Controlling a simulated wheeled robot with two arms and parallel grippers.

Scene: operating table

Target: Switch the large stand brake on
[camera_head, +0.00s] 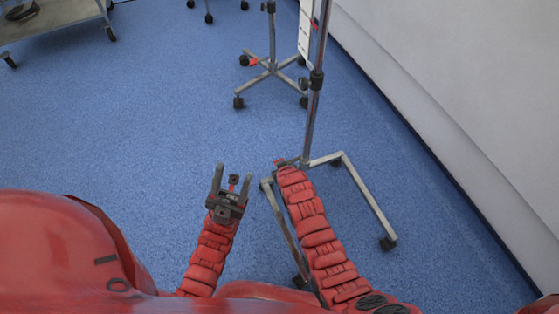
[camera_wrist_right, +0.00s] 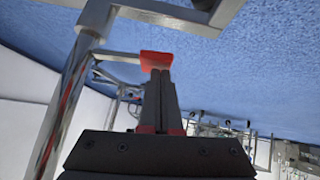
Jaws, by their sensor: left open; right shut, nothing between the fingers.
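The large stand has a grey pole (camera_head: 315,105) on an angular metal frame base with casters. Its red brake pedal (camera_head: 279,161) shows just beyond the end of my right arm. In the right wrist view the red pedal (camera_wrist_right: 156,59) sits at the end of a short metal bar. My right gripper (camera_wrist_right: 157,78) is shut and empty, with its tips right at the pedal; I cannot tell whether they touch. In the head view my right arm hides this gripper. My left gripper (camera_head: 232,173) is open and empty, above the floor left of the stand.
A smaller stand (camera_head: 271,68) with a star-shaped wheeled base and a red pedal (camera_head: 253,62) stands behind. A metal cart (camera_head: 55,24) is at upper left. A white wall (camera_head: 450,100) runs along the right. The blue floor at left is clear.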

